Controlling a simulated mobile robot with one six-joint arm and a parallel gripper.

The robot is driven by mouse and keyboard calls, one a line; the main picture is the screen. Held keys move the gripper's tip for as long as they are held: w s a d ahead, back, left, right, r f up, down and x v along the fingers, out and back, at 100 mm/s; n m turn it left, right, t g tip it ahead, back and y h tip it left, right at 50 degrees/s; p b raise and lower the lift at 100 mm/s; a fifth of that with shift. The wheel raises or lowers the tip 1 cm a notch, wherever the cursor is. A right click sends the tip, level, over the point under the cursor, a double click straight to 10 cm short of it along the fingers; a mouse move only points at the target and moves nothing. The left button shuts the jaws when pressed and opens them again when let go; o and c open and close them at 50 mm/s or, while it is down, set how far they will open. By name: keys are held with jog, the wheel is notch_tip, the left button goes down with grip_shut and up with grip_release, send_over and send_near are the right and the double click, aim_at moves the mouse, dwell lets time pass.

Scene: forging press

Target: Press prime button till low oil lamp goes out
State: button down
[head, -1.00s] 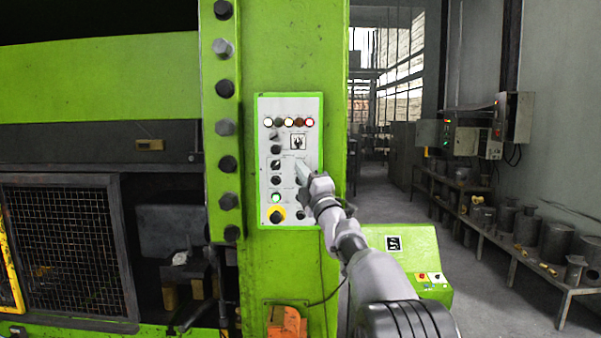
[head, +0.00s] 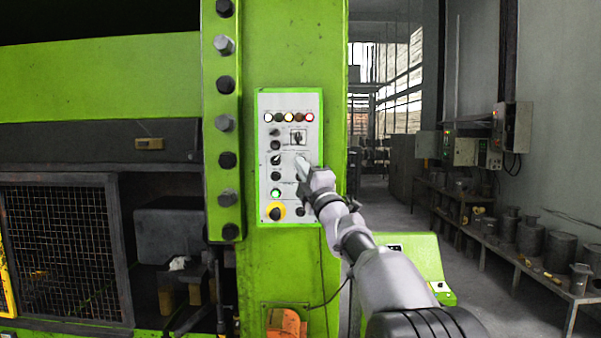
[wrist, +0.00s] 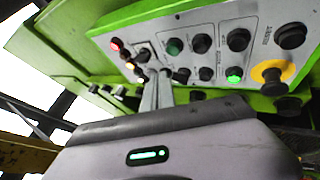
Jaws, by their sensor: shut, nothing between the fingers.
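The white control panel (head: 264,185) is on the green press column. A row of lamps runs along its top, with a white lamp (head: 268,118) at the left and a red lamp (head: 310,117) at the right; the labels are too small to tell which is low oil. I cannot tell which button is prime, or whether the tips touch one.
A lit green button (head: 276,193) and a yellow-ringed black knob (head: 275,212) are low on the panel's left. A black rotary switch (head: 297,139) is above the fingertips. A mesh guard (head: 65,255) stands left.

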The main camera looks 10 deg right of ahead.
jog(key=shift+s+a+b, duration=0.2)
jog(key=shift+s+b, duration=0.75)
jog(key=shift+s, duration=0.05)
dwell(2.8)
